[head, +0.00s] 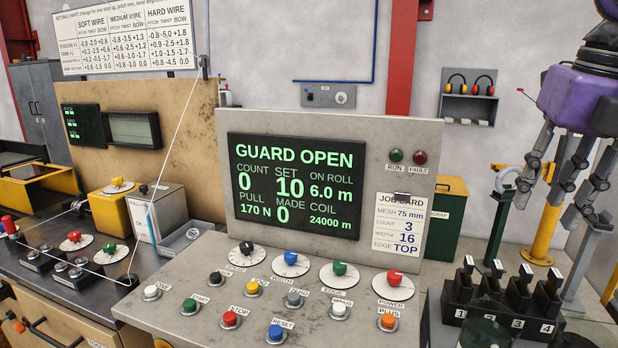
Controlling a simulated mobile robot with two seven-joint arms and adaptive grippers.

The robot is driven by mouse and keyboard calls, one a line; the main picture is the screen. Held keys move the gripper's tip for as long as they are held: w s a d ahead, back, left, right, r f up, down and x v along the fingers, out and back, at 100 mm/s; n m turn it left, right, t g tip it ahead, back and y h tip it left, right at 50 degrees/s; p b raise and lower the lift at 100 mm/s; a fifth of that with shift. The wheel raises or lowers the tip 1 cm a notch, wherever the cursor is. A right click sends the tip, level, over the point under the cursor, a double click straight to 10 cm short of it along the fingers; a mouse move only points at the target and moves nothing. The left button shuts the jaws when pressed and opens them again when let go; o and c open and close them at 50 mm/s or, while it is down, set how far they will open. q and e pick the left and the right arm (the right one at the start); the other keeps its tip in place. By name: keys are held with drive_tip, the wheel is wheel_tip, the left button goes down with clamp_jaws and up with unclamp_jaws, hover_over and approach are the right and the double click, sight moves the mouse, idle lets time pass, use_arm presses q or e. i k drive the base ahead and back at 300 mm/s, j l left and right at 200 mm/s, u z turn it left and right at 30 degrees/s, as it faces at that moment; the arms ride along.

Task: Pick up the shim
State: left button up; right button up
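No piece is clearly marked as the shim. A black rack (475,310) with numbered slots stands at the lower right in the head view. Several upright dark pieces with pale tags (495,278) stand in it; I cannot tell if one is the shim. My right gripper (532,275) comes down from the upper right, its long grey fingers spread apart and nothing seen between them. My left gripper is out of view.
A sloped grey console (270,300) with knobs and buttons fills the middle, below a screen (298,185) reading GUARD OPEN. A shallow grey tray (190,240) lies left of it. A green scrap bin (450,215) and a yellow post (545,215) stand behind the rack.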

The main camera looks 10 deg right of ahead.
sight(497, 269)
drive_tip(key=k+j, duration=0.65)
drive_tip(key=k, duration=0.1)
